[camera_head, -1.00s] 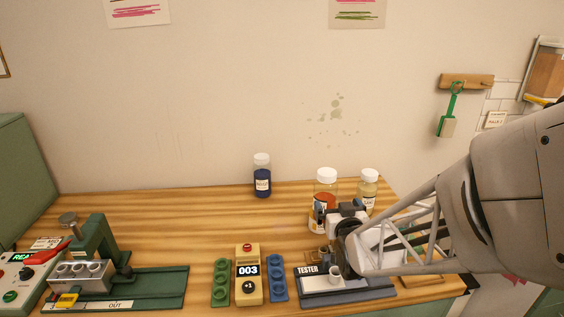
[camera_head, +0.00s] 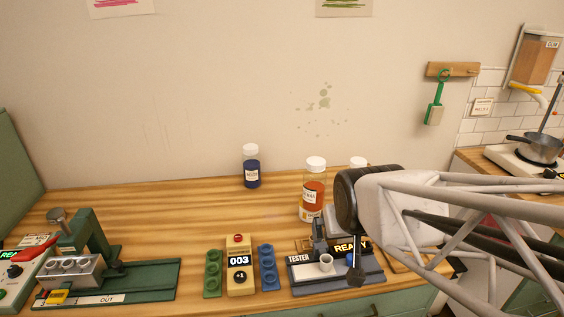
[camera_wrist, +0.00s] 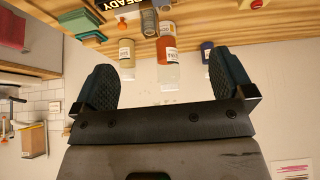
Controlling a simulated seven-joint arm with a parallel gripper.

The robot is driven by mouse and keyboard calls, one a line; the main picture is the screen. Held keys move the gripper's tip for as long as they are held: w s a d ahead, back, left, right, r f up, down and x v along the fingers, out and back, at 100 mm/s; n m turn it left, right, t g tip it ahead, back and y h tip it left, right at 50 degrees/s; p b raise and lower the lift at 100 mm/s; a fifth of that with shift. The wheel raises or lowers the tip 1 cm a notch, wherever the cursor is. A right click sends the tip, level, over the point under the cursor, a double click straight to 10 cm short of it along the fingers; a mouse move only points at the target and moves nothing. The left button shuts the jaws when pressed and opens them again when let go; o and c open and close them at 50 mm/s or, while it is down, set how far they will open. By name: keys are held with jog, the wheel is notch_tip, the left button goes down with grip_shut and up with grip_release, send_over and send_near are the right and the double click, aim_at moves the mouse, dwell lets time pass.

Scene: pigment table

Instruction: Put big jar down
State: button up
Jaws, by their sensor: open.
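The big jar (camera_head: 313,195), with orange-red contents, a pale label and a white lid, stands upright on the wooden table behind the tester. In the wrist view, the big jar (camera_wrist: 167,36) appears upside down, beyond and between my fingertips. My gripper (camera_wrist: 160,65) has its two dark fingers spread wide with nothing between them. In the head view, my wrist hides part of the gripper, which is in front of the big jar and above the tester. The fingers look clear of the jar.
A blue jar (camera_head: 252,170) stands to the left at the back. A cream jar (camera_wrist: 126,52) stands beside the big jar, mostly hidden in the head view. The tester (camera_head: 300,270) with a small cup, a counter (camera_head: 240,272) and a green press (camera_head: 150,278) line the front. The middle-left tabletop is clear.

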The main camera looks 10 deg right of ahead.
jog(key=s+a+r+g, duration=0.1)
jog(key=s+r+g, duration=0.1)
jog(key=s, duration=0.7)
jog(key=shift+s+r+g, duration=0.15)
jog(key=shift+s+g, duration=0.05)
jog(key=shift+g, duration=0.6)
jog(key=shift+w, duration=0.1)
dwell(0.5)
jog(key=t, duration=1.4)
send_over(318, 185)
jog(key=s, duration=0.3)
notch_tip(318, 185, down, 4)
jog(key=shift+a+r, duration=0.1)
jog(key=shift+r, duration=0.1)
jog(key=shift+w+t, duration=0.7)
jog(key=shift+w, duration=0.05)
jog(key=shift+f, duration=0.15)
jog(key=shift+f, duration=3.05)
